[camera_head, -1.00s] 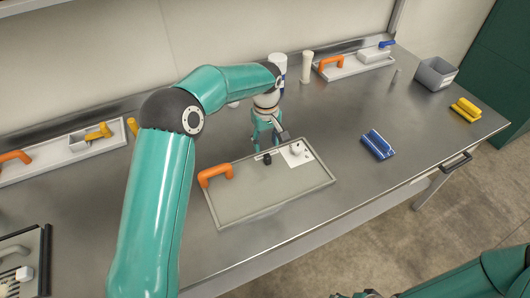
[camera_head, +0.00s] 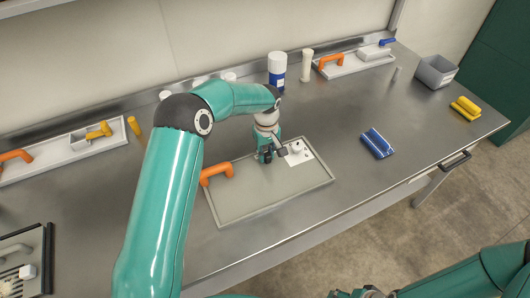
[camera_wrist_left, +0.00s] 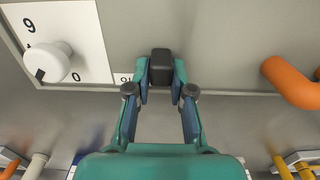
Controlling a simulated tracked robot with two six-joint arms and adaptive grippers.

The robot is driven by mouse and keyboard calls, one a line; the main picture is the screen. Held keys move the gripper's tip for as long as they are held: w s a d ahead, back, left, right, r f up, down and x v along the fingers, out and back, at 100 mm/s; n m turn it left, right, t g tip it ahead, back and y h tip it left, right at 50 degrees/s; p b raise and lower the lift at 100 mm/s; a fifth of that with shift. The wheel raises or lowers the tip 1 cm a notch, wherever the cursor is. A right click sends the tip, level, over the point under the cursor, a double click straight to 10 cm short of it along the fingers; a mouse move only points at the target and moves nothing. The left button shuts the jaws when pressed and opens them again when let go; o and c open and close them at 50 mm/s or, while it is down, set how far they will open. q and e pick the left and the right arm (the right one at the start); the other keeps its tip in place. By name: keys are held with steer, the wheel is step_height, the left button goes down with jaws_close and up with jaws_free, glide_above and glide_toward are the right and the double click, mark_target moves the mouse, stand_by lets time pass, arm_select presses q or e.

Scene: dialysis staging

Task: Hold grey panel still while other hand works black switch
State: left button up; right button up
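The grey panel (camera_head: 245,202) lies on the steel bench in the head view, with an orange handle (camera_head: 217,172) at its left end. A white plate with a knob (camera_head: 297,147) sits at its back right corner; the wrist view shows the white knob (camera_wrist_left: 53,62). My left gripper (camera_head: 266,154) is down at the panel's back edge. In the left wrist view its fingers (camera_wrist_left: 161,75) stand against both sides of the black switch (camera_wrist_left: 161,64). The switch is mostly hidden in the head view. My right arm crosses the lower right; its gripper is not clearly visible.
A blue packet (camera_head: 377,144) lies right of the panel, with yellow items (camera_head: 466,108) and a grey bin (camera_head: 436,72) farther right. A blue-and-white bottle (camera_head: 277,70) stands behind. Trays with orange handles stand at back left and back right. Bench between panel and packet is clear.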

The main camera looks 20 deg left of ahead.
arm_select(q)
jaws_close()
steer(key=o, duration=0.7)
jaws_free()
steer(key=shift+r, duration=0.1)
step_height(320, 180, up, 12)
